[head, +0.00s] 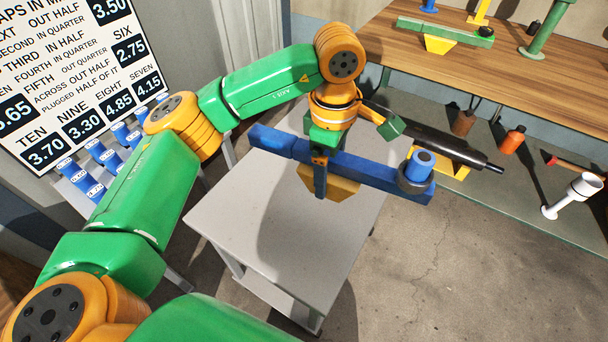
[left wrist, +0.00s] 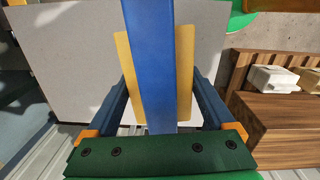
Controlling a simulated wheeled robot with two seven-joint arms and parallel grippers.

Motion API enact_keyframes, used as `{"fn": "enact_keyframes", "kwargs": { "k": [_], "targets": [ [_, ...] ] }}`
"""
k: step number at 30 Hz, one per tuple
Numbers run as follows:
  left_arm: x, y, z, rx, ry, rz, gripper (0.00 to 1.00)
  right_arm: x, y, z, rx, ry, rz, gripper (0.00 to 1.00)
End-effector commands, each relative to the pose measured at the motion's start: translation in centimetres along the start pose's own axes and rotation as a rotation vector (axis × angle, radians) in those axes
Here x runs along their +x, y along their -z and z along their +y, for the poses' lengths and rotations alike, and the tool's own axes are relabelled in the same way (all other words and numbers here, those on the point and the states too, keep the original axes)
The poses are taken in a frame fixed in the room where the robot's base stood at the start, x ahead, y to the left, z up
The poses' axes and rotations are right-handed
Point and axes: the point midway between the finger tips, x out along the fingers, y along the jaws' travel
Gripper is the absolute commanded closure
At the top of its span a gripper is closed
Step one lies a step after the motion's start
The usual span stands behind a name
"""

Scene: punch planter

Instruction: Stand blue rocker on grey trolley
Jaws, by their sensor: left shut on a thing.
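The blue rocker is a long blue beam (head: 375,173) with a yellow wedge-shaped base under its middle and a blue cylinder in a dark ring at its right end. My left gripper (head: 320,172) is shut across the middle of the beam, pointing down. The beam (left wrist: 150,60) also runs between the two fingers in the left wrist view, with the yellow base behind it. The rocker is over the grey trolley (head: 240,215), its right end reaching past the trolley's edge. I cannot tell whether the base touches the top. My right gripper is out of view.
A wooden bench (head: 400,58) at the back right bears a green rocker (head: 445,30). The shelf below holds a dark rod-like thing (head: 440,145), an orange bottle (head: 512,140) and a white piece (head: 580,190). Blue numbered blocks (head: 85,182) stand at left. The trolley's front is clear.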

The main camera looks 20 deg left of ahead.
Motion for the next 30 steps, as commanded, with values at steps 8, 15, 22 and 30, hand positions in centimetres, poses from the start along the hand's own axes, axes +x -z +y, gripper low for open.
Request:
{"fn": "enact_keyframes", "kwargs": {
  "k": [8,15,22,30],
  "targets": [
    [2.8,-1.8,2.1,-0.613,0.004,0.002,1.0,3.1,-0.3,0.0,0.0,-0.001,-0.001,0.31],
    [4.9,-3.2,3.3,-1.157,0.008,0.02,1.0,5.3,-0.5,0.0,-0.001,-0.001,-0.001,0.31],
    [5.8,-3.8,3.7,-1.44,0.007,0.036,1.0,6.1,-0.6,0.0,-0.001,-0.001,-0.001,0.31],
    [7.5,0.1,2.9,-1.471,0.006,0.038,1.0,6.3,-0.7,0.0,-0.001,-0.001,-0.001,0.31]
  ]
}}
